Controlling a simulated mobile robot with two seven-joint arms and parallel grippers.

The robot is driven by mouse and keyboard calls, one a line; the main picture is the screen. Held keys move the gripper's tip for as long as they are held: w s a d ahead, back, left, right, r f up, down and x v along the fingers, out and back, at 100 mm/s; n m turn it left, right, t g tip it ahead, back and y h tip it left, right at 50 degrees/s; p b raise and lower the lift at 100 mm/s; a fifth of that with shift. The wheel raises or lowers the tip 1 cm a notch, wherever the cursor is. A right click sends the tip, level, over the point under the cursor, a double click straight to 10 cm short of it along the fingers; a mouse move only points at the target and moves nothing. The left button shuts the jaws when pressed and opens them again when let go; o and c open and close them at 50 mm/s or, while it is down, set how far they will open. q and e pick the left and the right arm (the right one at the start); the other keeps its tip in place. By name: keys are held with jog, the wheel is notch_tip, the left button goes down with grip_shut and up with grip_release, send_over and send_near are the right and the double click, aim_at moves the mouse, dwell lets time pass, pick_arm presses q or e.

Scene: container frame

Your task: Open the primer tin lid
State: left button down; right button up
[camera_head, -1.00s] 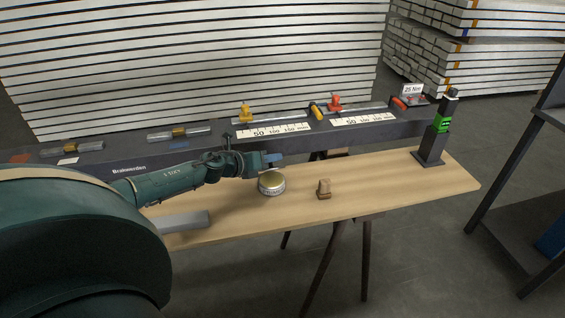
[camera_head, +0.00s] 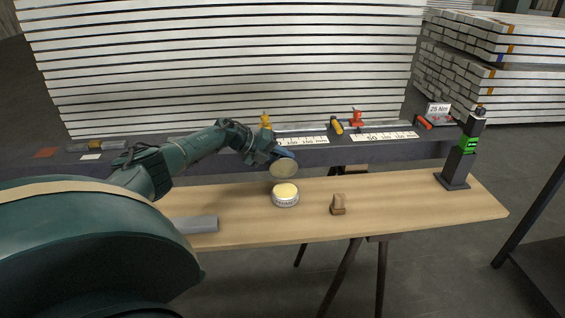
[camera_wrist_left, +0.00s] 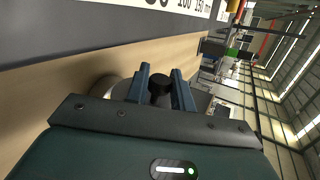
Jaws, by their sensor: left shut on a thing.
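The primer tin (camera_head: 285,199) stands upright on the wooden board, its round top showing pale yellow. Its lid (camera_head: 284,169), a tan-gold disc, is off the tin and hangs tilted just above it, apart from it. My left gripper (camera_head: 281,154) is shut on the lid at its upper side. In the left wrist view, the two blue fingers (camera_wrist_left: 163,88) stand on either side of a black knob-like part (camera_wrist_left: 159,87). A grey round edge shows to their left; I cannot tell whether it is lid or tin. My right gripper is not in view.
A small wooden block (camera_head: 338,204) stands right of the tin on the board (camera_head: 420,205). A dark post with a green display (camera_head: 460,155) is at the right end. A grey bar (camera_head: 195,224) lies at left. Clamps and rulers line the dark beam behind.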

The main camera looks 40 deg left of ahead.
pick_arm(q)
jog(key=shift+w+a+f+g+b, duration=0.1)
jog(key=shift+w+a+g+b, duration=0.1)
jog(key=shift+g+b, duration=0.1)
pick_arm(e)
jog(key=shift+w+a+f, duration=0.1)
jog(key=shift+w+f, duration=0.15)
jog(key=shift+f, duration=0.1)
pick_arm(q)
jog(key=shift+n+h, duration=0.3)
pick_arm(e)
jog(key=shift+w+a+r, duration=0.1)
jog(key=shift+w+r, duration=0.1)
pick_arm(q)
jog(key=c, duration=1.6)
grip_release()
jog(key=o, duration=0.4)
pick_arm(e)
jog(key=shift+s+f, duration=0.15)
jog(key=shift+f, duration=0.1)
pick_arm(q)
jog(key=v, duration=1.3)
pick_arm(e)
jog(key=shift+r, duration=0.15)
